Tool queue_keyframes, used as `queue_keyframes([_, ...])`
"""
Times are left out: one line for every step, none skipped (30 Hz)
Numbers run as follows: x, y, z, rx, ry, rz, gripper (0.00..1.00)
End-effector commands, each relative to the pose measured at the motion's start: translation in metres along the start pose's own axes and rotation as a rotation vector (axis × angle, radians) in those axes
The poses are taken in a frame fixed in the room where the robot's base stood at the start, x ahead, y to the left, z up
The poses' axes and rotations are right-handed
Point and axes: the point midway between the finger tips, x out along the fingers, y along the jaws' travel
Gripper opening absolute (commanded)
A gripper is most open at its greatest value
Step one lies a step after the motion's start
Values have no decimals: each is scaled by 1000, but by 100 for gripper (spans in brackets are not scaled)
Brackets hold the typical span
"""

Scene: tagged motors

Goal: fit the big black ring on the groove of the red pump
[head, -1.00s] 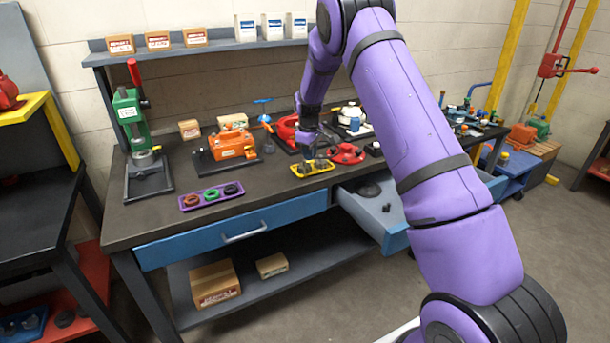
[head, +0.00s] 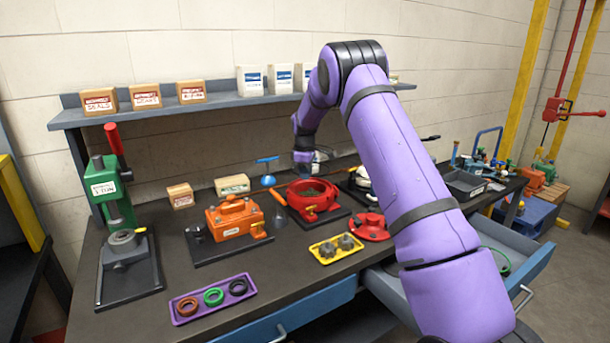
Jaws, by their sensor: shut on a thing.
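The red pump (head: 313,200) stands open on a dark base plate at the middle of the bench, its round opening facing up. Its groove is too small to make out. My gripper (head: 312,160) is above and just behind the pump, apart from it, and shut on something. A dark curved edge shows beside the fingers, like part of a ring, but most of it is hidden or too small to tell. A smaller black ring (head: 237,287) lies in the purple tray (head: 190,312), with a brown and a green ring.
A red lid-like part (head: 370,228) lies right of the yellow tray (head: 318,259), which holds two grey gears. An orange pump (head: 230,217) and a green press (head: 110,190) stand left. An open drawer (head: 535,265) juts out at right.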

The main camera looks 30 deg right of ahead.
Motion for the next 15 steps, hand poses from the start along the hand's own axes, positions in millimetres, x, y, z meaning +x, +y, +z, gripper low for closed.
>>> queue_keyframes([1, 0, 0, 0, 0, 0, 0])
queue_keyframes([2, 0, 0, 0, -1, -1, 0])
queue_keyframes([4, 0, 0, 0, -1, -1, 0])
queue_keyframes([6, -1, 0, 0, -1, -1, 0])
queue_keyframes([7, -1, 0, 0, -1, -2, 0])
queue_keyframes([10, -1, 0, 0, -1, -2, 0])
queue_keyframes([12, -1, 0, 0, -1, -2, 0])
queue_keyframes([14, -2, 0, 0, -1, -1, 0])
queue_keyframes([17, -2, 0, 0, -1, -1, 0])
queue_keyframes([20, -2, 0, 0, -1, -1, 0])
queue_keyframes([22, -2, 0, 1, -1, -1, 0])
queue_keyframes([26, -3, 0, 1, -1, -2, 0])
queue_keyframes([28, -3, 0, 1, -1, -1, 0])
queue_keyframes([31, -3, 0, 1, -1, -1, 0])
queue_keyframes([34, -3, 0, 1, 0, -1, 0])
